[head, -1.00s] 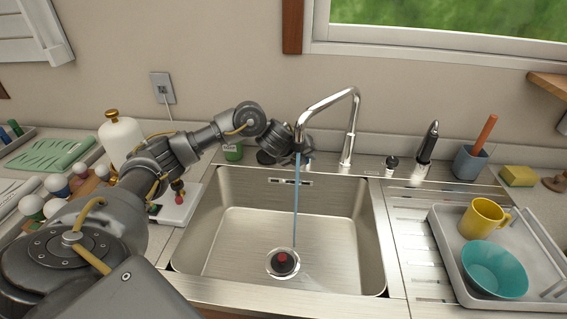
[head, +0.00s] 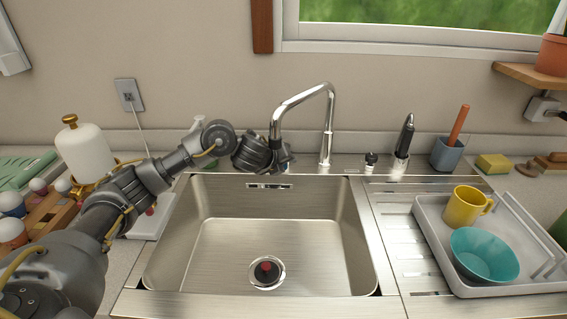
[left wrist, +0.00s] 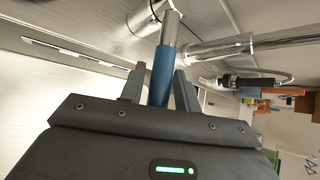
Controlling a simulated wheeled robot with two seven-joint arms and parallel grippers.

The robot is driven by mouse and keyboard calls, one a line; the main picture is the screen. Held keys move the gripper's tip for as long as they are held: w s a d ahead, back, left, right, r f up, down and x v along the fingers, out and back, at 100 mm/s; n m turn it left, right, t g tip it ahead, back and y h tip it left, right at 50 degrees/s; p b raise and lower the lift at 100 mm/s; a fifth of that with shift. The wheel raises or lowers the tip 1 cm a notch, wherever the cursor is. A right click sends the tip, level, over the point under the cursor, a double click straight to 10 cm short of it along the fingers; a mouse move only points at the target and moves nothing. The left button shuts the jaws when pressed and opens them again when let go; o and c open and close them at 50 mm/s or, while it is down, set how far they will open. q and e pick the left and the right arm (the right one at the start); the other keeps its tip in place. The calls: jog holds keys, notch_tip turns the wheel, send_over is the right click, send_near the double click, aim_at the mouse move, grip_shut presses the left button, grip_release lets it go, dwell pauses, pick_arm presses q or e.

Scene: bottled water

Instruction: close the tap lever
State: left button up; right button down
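The chrome tap (head: 328,118) stands behind the sink, its spout arching to the left. In the head view no water stream falls from it. The left wrist view shows the tap lever (left wrist: 161,76), a silver rod with a blue sleeve, beside a thick chrome pipe (left wrist: 215,49). My left gripper (head: 284,160) is at the spout's end in the head view and hides most of the lever there. In the left wrist view its two fingers (left wrist: 158,84) stand apart, one on each side of the blue sleeve, with a gap on the left. My right gripper is not visible.
The steel sink (head: 215,265) is empty around its drain (head: 266,272). A grey tray (head: 428,222) on the right holds a yellow mug (head: 463,208) and a teal bowl (head: 484,256). A white bottle-like container (head: 86,150) stands on the left counter.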

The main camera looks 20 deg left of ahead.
pick_arm(q)
jog(key=shift+o, duration=0.6)
jog(key=s+a+r+p, duration=0.1)
jog(key=s+a+r, duration=0.1)
jog(key=s, duration=1.3)
jog(key=shift+s+a+r, duration=0.2)
jog(key=shift+s+r, duration=0.2)
jog(key=shift+r, duration=0.1)
